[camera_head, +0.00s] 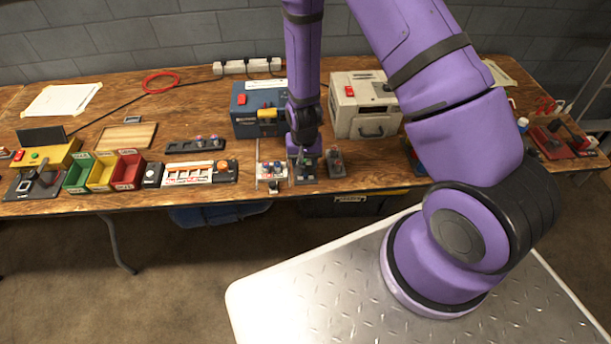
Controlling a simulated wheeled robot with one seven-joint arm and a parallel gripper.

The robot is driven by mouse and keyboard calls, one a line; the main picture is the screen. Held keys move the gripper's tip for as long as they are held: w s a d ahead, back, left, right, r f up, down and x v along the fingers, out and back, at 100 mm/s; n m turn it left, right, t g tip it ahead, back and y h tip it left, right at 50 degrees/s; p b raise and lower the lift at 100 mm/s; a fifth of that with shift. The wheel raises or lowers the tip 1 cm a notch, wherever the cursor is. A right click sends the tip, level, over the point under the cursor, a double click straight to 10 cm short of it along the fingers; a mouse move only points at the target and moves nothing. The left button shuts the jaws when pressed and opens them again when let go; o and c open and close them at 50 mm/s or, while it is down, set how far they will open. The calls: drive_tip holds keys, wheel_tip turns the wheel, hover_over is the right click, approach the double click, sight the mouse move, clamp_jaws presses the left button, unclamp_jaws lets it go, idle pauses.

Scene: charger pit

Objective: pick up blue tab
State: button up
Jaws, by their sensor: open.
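My gripper (303,150) points down over the front middle of the wooden table, above a small dark block (308,172). Its fingers are very small in this view, and they look open with nothing clearly between them. I cannot make out a blue tab for certain. Small coloured parts sit on the dark block under my gripper and on the light panel (270,173) just left of it. My gripper and wrist hide some of the dark block.
A dark device (336,163) stands close to the right of the block. A blue box (243,125) and a cream box (350,112) stand behind. Green, yellow and red bins (127,172) stand at left.

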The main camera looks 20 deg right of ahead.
sight(306, 174)
drive_tip(key=shift+s+d+f, duration=0.1)
drive_tip(key=shift+s+f, duration=0.05)
drive_tip(key=shift+f, duration=2.5)
drive_tip(key=shift+c, duration=0.5)
clamp_jaws()
